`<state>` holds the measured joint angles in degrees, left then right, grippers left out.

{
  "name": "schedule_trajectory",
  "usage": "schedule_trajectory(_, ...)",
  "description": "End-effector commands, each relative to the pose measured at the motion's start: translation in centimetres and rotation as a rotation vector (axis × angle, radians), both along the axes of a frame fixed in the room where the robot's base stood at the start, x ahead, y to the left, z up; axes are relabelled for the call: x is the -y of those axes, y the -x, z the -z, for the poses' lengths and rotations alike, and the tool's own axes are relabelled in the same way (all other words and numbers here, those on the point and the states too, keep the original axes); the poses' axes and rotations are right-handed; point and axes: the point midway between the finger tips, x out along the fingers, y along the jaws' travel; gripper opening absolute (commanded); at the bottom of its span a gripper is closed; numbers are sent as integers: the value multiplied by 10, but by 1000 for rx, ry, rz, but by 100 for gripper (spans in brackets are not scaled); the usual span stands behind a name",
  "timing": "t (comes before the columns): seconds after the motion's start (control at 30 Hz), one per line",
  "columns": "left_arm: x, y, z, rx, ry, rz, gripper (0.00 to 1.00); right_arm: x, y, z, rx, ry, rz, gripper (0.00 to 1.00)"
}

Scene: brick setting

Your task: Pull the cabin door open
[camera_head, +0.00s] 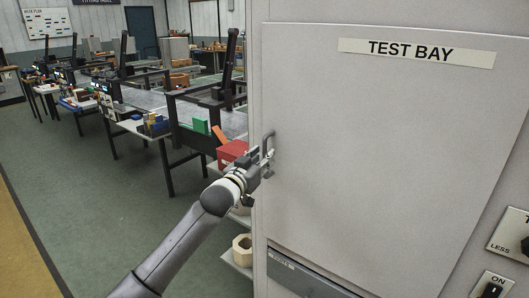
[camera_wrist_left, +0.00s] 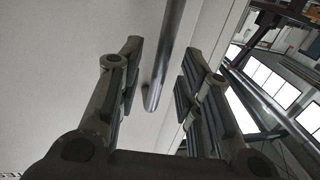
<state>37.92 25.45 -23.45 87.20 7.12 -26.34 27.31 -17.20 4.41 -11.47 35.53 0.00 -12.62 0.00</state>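The cabin door (camera_head: 385,140) is a large light grey panel under a "TEST BAY" label. It looks shut, flush with the cabinet front. Its handle (camera_head: 268,143) is a grey vertical bar at the door's left edge. My left gripper (camera_head: 264,165) is at the handle's lower part. In the left wrist view, the handle bar (camera_wrist_left: 168,65) runs between the two open fingers of the gripper (camera_wrist_left: 158,85), with a gap visible on both sides. The door surface (camera_wrist_left: 60,60) fills the left of that view. My right gripper is not in view.
A label strip (camera_head: 416,53) is on the door's top. Switch plates (camera_head: 492,288) are at the lower right. A dark-edged drawer (camera_head: 300,275) lies below the door. Workbenches (camera_head: 140,127) with bins stand left; green floor (camera_head: 90,200) is free before them.

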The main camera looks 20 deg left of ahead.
Motion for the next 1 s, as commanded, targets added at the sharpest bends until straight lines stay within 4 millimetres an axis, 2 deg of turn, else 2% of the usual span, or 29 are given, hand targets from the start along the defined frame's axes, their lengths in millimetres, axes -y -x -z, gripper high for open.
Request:
schedule_trajectory(0.23, 3, -20, -1, -1, 1, 0, 34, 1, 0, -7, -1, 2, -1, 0)
schedule_trajectory(0.63, 4, -24, 0, 0, 0, 0, 34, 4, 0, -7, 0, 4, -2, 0)
schedule_trajectory(0.9, 4, -23, 0, 0, 0, 0, 0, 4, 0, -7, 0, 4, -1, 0)
schedule_trajectory(1.0, 4, -23, 0, 0, 0, 0, 0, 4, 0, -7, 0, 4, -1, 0)
